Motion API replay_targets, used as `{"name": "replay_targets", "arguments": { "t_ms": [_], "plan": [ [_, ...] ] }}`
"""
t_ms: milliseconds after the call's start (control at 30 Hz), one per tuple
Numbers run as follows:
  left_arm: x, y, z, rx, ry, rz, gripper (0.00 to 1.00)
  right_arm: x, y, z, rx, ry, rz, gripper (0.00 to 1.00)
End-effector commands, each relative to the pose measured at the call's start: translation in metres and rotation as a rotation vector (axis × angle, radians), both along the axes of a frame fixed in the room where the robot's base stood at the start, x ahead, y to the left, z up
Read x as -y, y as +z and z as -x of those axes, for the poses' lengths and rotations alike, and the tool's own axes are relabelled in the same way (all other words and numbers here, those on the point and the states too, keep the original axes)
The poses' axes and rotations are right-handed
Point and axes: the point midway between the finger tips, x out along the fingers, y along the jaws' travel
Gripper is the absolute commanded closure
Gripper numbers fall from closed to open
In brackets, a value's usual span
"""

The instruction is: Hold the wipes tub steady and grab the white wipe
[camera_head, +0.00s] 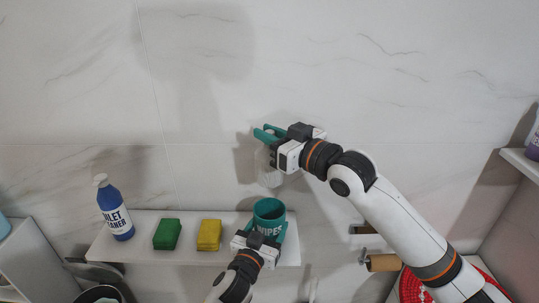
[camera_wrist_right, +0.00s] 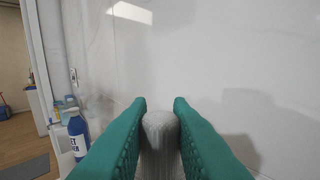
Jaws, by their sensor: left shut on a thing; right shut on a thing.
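The teal wipes tub (camera_head: 270,211) stands upright on the white shelf, with its dark open top showing. My left gripper (camera_head: 266,233) is shut on the tub from the front, covering part of its lower side and lettering. My right gripper (camera_head: 269,134) is above the tub, near the wall, and shut on the white wipe (camera_head: 268,172). The wipe hangs pale and hard to see against the wall, its lower end above the tub's mouth. In the right wrist view the wipe (camera_wrist_right: 160,130) is pinched between the two teal fingers.
The white shelf (camera_head: 142,233) also bears a blue toilet cleaner bottle (camera_head: 116,212), a green sponge (camera_head: 167,234) and a yellow sponge (camera_head: 209,235) left of the tub. A paper roll holder (camera_head: 382,262) is at lower right. The marble wall stands close behind.

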Motion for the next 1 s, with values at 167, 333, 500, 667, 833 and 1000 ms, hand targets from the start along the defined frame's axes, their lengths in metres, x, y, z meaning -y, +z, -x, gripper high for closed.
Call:
{"name": "replay_targets", "arguments": {
  "t_ms": [167, 333, 500, 667, 833, 1000],
  "plan": [
    [0.000, -0.001, 0.000, -0.003, 0.000, -0.001, 0.57, 0.000, 0.008, 0.000, 0.000, 0.000, 0.000, 1.00],
    [0.000, -0.001, 0.000, -0.003, 0.000, -0.001, 0.57, 0.000, 0.008, 0.000, -0.001, 0.000, -0.001, 1.00],
    [0.000, -0.001, 0.000, -0.002, 0.000, -0.001, 0.13, 0.000, 0.007, 0.000, 0.000, 0.001, 0.000, 1.00],
    [0.000, -0.001, 0.000, -0.001, 0.000, 0.000, 0.08, 0.000, 0.007, 0.000, 0.000, 0.000, 0.000, 1.00],
    [-0.001, -0.001, 0.001, -0.001, 0.000, 0.000, 0.08, 0.000, 0.007, 0.000, 0.000, 0.000, 0.000, 1.00],
    [-0.008, -0.002, 0.019, -0.002, 0.000, -0.001, 0.08, 0.000, 0.007, 0.000, 0.000, 0.000, 0.000, 1.00]
  ]
}}
